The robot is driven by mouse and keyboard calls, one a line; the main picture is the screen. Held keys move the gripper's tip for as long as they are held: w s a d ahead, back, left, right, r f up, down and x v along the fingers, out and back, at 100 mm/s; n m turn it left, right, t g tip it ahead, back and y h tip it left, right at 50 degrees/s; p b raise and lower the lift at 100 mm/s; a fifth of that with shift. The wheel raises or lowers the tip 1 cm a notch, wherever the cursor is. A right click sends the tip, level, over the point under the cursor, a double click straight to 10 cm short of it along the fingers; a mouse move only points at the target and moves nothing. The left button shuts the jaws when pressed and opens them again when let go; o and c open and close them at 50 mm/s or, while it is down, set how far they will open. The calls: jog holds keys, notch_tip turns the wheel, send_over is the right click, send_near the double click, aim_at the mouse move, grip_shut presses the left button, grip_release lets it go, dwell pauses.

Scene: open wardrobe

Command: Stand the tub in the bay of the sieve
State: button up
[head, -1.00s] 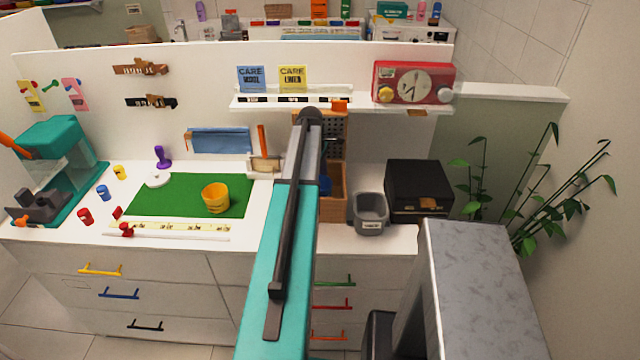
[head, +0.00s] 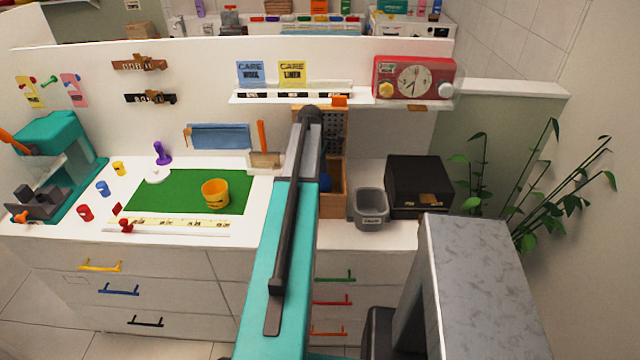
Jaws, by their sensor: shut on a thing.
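I cannot tell for sure which thing is the tub or the sieve. A yellow-orange round container (head: 215,193) stands upright on the green mat (head: 160,199). A grey open bin (head: 370,209) with a label stands right of my arm. A wooden open holder (head: 334,205) stands behind my arm, partly hidden, with a blue thing (head: 326,181) in it. A dark panel with holes (head: 335,125) rises at its back. My teal arm reaches up the middle of the head view. My gripper is not visible, and whatever it holds is hidden.
A black box (head: 418,183) stands right of the grey bin. A shelf above carries a red clock radio (head: 414,78). A teal machine (head: 55,160) stands at the far left. Several small coloured pieces and a ruler strip (head: 175,225) lie around the mat.

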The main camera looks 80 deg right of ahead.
jog(key=shift+f, duration=0.3)
dwell(0.5)
jog(key=o, duration=1.1)
jog(key=shift+o, duration=1.4)
jog(key=shift+r, duration=0.2)
notch_tip(320, 180, up, 17)
jog(key=p, duration=0.6)
dwell(0.7)
jog(key=shift+p, duration=0.3)
dwell(0.4)
